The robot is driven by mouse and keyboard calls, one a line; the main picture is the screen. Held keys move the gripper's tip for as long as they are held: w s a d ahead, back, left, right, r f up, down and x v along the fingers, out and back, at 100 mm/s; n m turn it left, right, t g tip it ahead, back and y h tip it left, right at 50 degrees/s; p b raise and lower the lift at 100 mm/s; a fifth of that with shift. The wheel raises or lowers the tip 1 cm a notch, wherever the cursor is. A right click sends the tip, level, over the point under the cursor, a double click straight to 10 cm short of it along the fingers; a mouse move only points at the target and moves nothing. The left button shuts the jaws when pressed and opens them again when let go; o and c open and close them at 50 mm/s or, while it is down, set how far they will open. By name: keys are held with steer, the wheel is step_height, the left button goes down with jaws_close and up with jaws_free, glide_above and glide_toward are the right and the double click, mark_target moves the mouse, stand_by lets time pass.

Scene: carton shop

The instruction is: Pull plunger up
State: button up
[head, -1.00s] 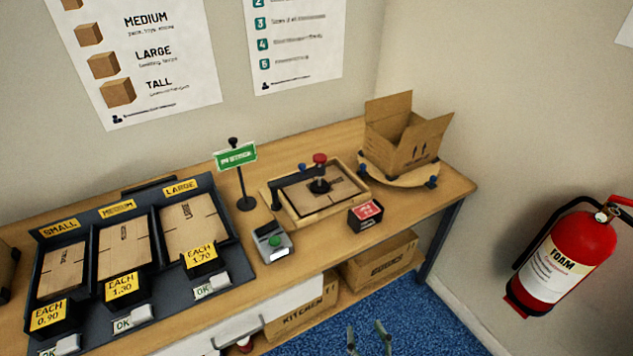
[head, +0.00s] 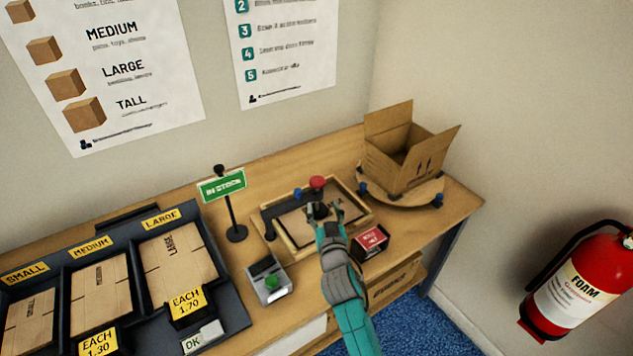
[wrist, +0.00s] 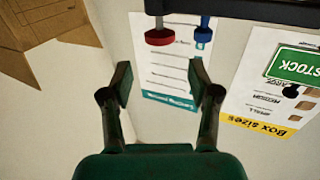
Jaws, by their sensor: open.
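The plunger has a red knob (head: 317,182), standing over a wooden tray (head: 365,209) that holds a flat carton sheet. In the wrist view the red knob (wrist: 160,37) hangs from a dark bar, as the picture is upside down. My gripper (head: 321,208) is in front of the plunger in the head view and hides its lower part. In the wrist view my gripper (wrist: 160,80) is open and empty, with the red knob beyond the gap between its fingertips, apart from them.
A blue knob (head: 297,193) stands just left of the red one. An open carton (head: 405,155) sits on a round wooden stand at right. A red-labelled black box (head: 371,240), a small grey device (head: 268,280) and the green IN STOCK sign (head: 221,186) stand close by.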

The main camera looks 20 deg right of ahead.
mark_target(319, 187)
steer(key=w, duration=0.6)
steer(key=w+d, duration=0.1)
steer(key=w, duration=0.3)
